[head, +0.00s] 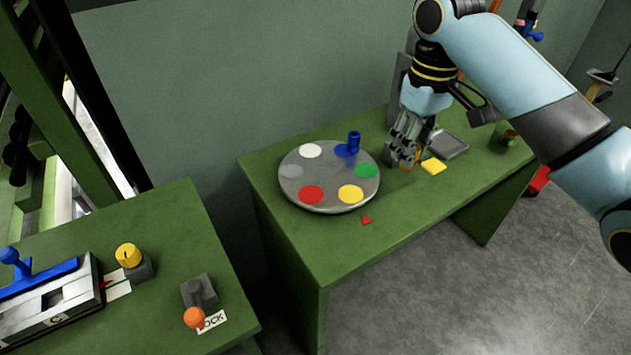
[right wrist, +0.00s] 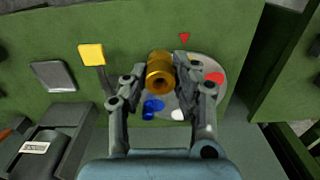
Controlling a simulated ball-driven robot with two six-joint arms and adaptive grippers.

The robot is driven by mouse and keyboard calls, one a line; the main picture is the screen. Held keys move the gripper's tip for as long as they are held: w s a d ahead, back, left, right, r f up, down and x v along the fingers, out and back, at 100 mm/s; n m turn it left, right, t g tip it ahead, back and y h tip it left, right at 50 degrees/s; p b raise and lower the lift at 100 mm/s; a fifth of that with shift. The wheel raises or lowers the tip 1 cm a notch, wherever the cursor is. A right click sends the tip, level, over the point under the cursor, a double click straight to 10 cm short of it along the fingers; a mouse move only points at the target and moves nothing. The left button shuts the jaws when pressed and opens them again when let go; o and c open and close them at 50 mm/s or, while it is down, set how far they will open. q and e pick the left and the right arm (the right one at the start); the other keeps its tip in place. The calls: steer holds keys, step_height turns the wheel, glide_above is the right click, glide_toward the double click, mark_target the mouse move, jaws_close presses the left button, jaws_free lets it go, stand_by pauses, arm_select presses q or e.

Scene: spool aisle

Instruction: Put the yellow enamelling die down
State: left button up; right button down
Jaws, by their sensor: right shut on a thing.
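The yellow enamelling die (right wrist: 159,72) is a brass-yellow hollow cylinder. In the right wrist view it sits between the fingertips of my right gripper (right wrist: 155,77), which is shut on it. In the head view my right gripper (head: 404,155) is over the green bench, just right of the round grey plate (head: 328,196), and mostly hides the die. The plate has coloured spots: white, grey, red, yellow (head: 351,194), green and blue. A blue die (head: 354,142) stands upright at the blue spot. The yellow spot is bare. My left gripper is not in view.
A yellow square (head: 433,166) and a grey tray (head: 455,146) lie right of the gripper. A small red triangle (head: 366,220) marks the bench (head: 300,245) before the plate. A second bench (head: 165,325) at left carries a lever fixture, a yellow knob (head: 128,255) and an orange-knobbed lever (head: 194,317).

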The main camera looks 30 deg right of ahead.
steer(key=shift+s+d, duration=0.4)
steer(key=shift+d, duration=0.05)
steer(key=shift+f, duration=0.15)
glide_above(351, 194)
step_height(351, 194, down, 7)
steer(key=shift+r, duration=0.1)
step_height(351, 194, down, 4)
steer(key=shift+r+p, duration=0.1)
steer(key=shift+p, duration=0.2)
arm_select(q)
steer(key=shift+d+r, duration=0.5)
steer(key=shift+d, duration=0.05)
arm_select(e)
steer(key=shift+f, duration=0.2)
steer(key=c, duration=1)
jaws_free()
steer(key=shift+f, duration=0.1)
steer(key=shift+c, duration=0.2)
